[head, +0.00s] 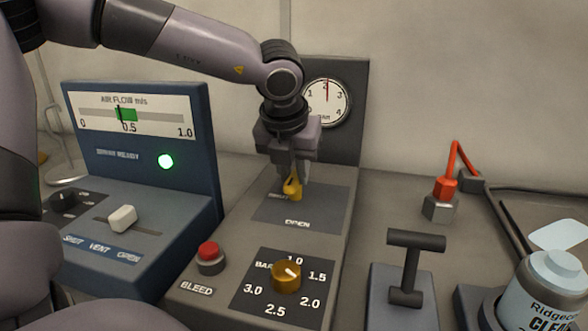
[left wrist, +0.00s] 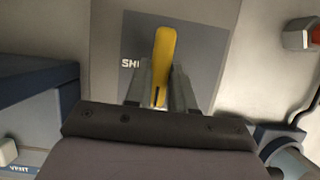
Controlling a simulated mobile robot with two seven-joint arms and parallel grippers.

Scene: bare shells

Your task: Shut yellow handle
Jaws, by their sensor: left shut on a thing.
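The yellow handle (head: 292,187) stands on the dark plate of the grey panel, below the round gauge, in the head view. The word OPEN is printed in front of it, and a partly covered label lies to its left. My left gripper (head: 293,178) comes down from above and is shut on the handle. In the left wrist view the yellow handle (left wrist: 164,55) lies between my two fingers (left wrist: 161,95) and reaches out past their tips, beside a partly hidden label starting "SH". My right gripper does not show.
The grey panel also holds a red BLEED button (head: 208,253) and a brass BAR knob (head: 287,275). A blue air-flow box (head: 140,130) with a lit green lamp stands left. To the right are a dark T-handle (head: 410,262), a red-handled valve (head: 444,190) and a labelled bottle (head: 548,290).

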